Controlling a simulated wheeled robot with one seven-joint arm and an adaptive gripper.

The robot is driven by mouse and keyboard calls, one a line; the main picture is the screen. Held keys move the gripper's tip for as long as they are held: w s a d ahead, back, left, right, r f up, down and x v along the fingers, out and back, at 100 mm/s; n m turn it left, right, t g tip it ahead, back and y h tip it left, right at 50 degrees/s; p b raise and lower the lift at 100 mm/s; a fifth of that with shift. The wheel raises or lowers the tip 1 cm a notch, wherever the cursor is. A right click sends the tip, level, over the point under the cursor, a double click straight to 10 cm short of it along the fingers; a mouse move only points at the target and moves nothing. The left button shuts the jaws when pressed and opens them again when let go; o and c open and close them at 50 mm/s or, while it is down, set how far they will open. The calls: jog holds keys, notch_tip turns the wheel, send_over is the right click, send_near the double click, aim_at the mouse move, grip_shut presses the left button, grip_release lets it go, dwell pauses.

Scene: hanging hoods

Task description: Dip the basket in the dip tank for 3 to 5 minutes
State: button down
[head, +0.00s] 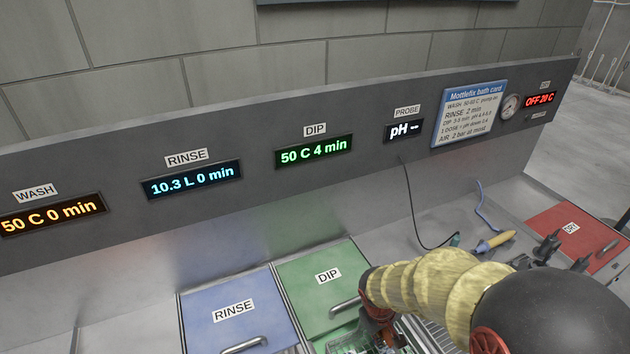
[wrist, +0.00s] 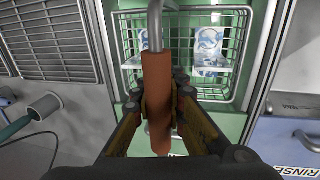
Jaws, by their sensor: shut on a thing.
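My gripper (wrist: 158,108) is shut on the brown handle grip (wrist: 156,75) of the wire basket. The basket (wrist: 122,72) hangs from a metal rod and holds white pieces with blue marks (wrist: 209,50). In the wrist view it lies within a green border of the dip tank (wrist: 260,45); how deep it sits I cannot tell. In the head view my gripper (head: 378,325) is beside the green lid (head: 310,300) labelled DIP, and the basket is mostly cut off below. The DIP display (head: 314,151) reads 50 C 4 min.
The blue RINSE lid (head: 237,310) is left of the dip tank. The RINSE display (head: 192,180) reads 10.3 L 0 min; the WASH display (head: 52,214) reads 50 C 0 min. A yellow-handled tool (head: 495,241) and a cable lie at right, near a red lid (head: 575,232).

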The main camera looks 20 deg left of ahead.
jog(key=shift+w+d+p+v, duration=0.2)
jog(key=shift+p+v, duration=0.5)
jog(key=shift+v, duration=0.45)
jog(key=shift+w+d+p+v, duration=0.15)
jog(key=shift+p+v, duration=0.6)
jog(key=shift+v, duration=0.4)
jog(key=shift+w+d+p+v, duration=0.1)
jog(key=shift+w+p+v, duration=0.1)
jog(key=shift+p+v, duration=0.7)
jog(key=shift+r, duration=0.35)
